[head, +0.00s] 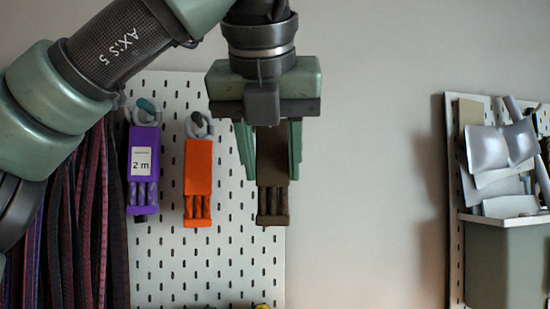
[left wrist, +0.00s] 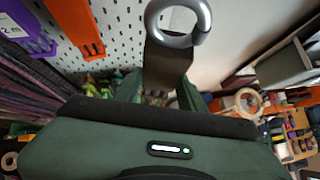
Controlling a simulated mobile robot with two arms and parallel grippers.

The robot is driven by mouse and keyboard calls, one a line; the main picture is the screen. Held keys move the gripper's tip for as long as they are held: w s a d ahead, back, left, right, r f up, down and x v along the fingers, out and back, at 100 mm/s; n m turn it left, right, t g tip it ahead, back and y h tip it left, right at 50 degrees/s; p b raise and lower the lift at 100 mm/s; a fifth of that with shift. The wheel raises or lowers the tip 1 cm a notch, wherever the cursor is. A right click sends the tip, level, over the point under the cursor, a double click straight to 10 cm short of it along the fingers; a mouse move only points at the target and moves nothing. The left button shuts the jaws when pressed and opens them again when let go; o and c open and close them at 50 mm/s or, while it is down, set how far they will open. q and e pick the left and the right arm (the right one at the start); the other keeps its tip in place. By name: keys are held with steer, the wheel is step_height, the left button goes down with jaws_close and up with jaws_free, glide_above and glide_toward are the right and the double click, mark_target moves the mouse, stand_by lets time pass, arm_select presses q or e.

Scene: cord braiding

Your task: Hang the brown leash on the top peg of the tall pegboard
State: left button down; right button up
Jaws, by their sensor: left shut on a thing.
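The brown leash (head: 272,192) is a dark brown bundle with a braided lower end, hanging upright between the fingers of my left gripper (head: 268,150). The gripper is shut on it, in front of the tall pegboard's (head: 230,262) right edge. In the left wrist view the leash (left wrist: 165,66) shows a metal ring (left wrist: 203,20) at its upper end, apart from any visible peg. The white pegboard also shows in the left wrist view (left wrist: 118,25). The top peg cannot be made out. My right gripper is not in view.
A purple leash (head: 144,165) with a "2 m" label and an orange leash (head: 198,178) hang from pegs left of the gripper. Dark cords (head: 85,220) hang at far left. Bare wall lies between.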

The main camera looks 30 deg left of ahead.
arm_select(q)
steer(key=shift+w+a+f, duration=0.15)
steer(key=shift+w+a, duration=0.6)
steer(key=shift+w, duration=0.35)
steer(key=w+a+f, duration=0.1)
steer(key=w+a, duration=0.3)
steer(key=w, duration=0.1)
steer(key=shift+w, duration=0.2)
steer(key=shift+a+f, duration=0.1)
stand_by(0.4)
steer(key=c, duration=0.8)
jaws_free()
steer(key=shift+o, duration=0.2)
